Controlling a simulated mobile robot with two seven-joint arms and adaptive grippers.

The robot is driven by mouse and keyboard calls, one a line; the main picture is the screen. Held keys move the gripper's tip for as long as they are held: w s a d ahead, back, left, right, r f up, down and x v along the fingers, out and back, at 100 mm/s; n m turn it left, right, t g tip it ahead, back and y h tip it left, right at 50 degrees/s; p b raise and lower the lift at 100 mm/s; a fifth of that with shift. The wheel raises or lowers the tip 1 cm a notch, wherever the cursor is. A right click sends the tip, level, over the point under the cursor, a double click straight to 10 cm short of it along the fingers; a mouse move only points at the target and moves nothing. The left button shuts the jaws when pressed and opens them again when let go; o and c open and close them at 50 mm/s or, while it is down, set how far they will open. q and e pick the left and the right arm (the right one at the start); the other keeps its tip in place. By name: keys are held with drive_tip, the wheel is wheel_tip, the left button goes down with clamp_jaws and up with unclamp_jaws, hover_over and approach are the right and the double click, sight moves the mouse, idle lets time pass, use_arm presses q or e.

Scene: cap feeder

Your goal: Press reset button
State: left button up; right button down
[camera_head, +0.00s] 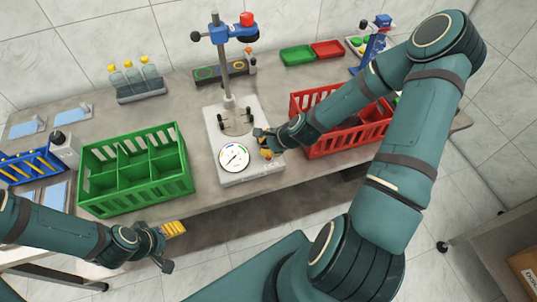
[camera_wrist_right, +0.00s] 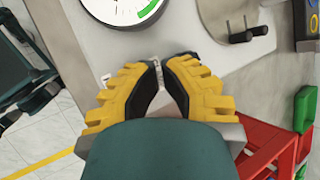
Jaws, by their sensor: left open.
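The white gauge stand (camera_head: 213,130) is in the middle of the table, with a round dial (camera_head: 235,157) on its base and a red-topped blue head (camera_head: 248,20) on its post. No part is clearly marked as the reset button; a small marking (camera_wrist_right: 105,79) on the base is too small to read. My right gripper (camera_head: 265,143) is at the base's right side, beside the dial. In the right wrist view its yellow fingertips (camera_wrist_right: 170,62) are together at the base's edge; contact is unclear. My left gripper (camera_head: 172,244) is open and empty, in front of the table.
A green divided crate (camera_head: 135,172) stands left of the stand, a red crate (camera_head: 345,134) to its right, partly behind my right arm. Bottles in a rack (camera_head: 140,92) and green (camera_head: 298,55) and red (camera_head: 328,49) trays are at the back.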

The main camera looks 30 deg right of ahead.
drive_tip(key=shift+r, duration=0.15)
wheel_tip(320, 180, up, 5)
drive_tip(key=p, duration=0.4)
idle(0.6)
drive_tip(key=s+a+f+n+b, duration=0.1)
drive_tip(key=a+f+n, duration=0.1)
drive_tip(key=a+n, duration=0.1)
drive_tip(key=s+a+f+n+g+b, duration=0.1)
drive_tip(key=a+f+n, duration=0.1)
drive_tip(key=a+n, duration=0.1)
drive_tip(key=s+a+f+n+g+y+b, duration=0.1)
drive_tip(key=a+f+n, duration=0.1)
drive_tip(key=a, duration=0.3)
drive_tip(key=shift+s+f+n, duration=0.4)
drive_tip(key=shift+n, duration=0.1)
drive_tip(key=s+a+f+n+g+b, duration=0.2)
drive_tip(key=s+a+f+n, duration=0.3)
drive_tip(key=n, duration=0.5)
drive_tip(key=shift+s+a+f+n+g+b, duration=0.15)
drive_tip(key=shift+s+a+n+g+b, duration=0.15)
drive_tip(key=shift+s+a+b, duration=0.45)
